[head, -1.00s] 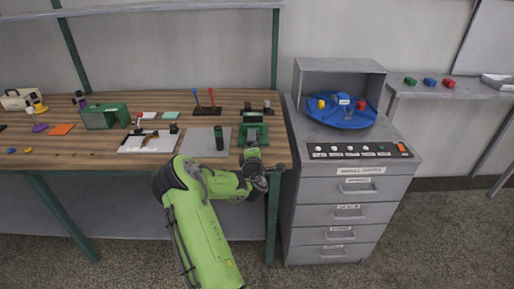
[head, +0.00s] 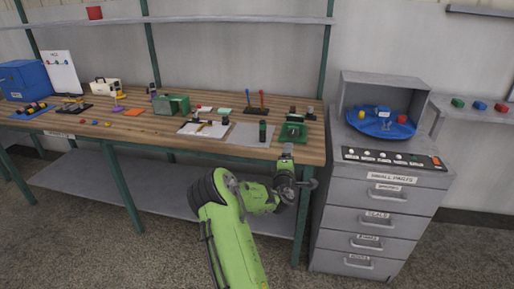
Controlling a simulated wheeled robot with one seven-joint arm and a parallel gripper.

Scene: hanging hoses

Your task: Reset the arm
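My green arm (head: 232,232) reaches up from the bottom of the head view, bent at a dark joint. Its wrist (head: 285,186) is in front of the bench's front edge, near the right corner. My gripper (head: 287,151) points away from the camera toward the green fixture (head: 293,132) on the bench. The fingers are too small and too hidden to tell whether they are open or shut. I see nothing clearly held, and cannot tell whether the gripper touches the bench.
The wooden workbench (head: 150,138) carries a grey mat (head: 247,139), a dark green cylinder (head: 262,131), a green box (head: 171,104) and a blue bin (head: 24,80). A grey drawer cabinet (head: 366,220) with a blue tray (head: 381,127) stands close right of the arm.

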